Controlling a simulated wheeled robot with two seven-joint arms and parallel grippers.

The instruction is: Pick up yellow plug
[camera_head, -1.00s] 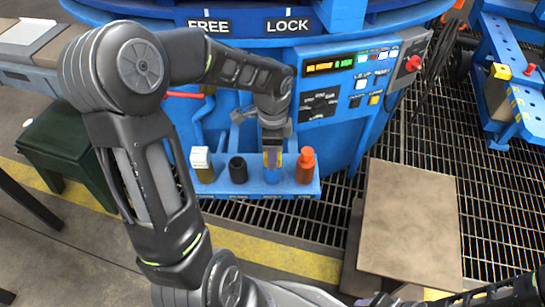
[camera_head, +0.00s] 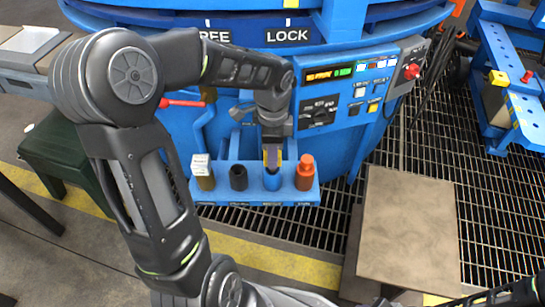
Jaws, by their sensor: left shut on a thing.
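My left gripper (camera_head: 272,163) points down over the blue plug rack (camera_head: 225,197) and is shut on a narrow yellow piece, which I take as the yellow plug (camera_head: 270,154). The fingers hide most of it. Its lower end is right above a blue cylinder (camera_head: 272,183) in the rack, and I cannot tell whether they touch. Beside it stand an orange plug (camera_head: 305,174) on the right, a black plug (camera_head: 238,178) and a white-topped, yellow-brown plug (camera_head: 203,172) on the left. My right gripper is not in view.
The blue furnace body with a control panel (camera_head: 345,98) and a red button (camera_head: 412,71) rises behind the rack. A brown plate (camera_head: 408,230) lies at the right. A dark green stool (camera_head: 65,155) stands at the left. Metal grating covers the floor at the right.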

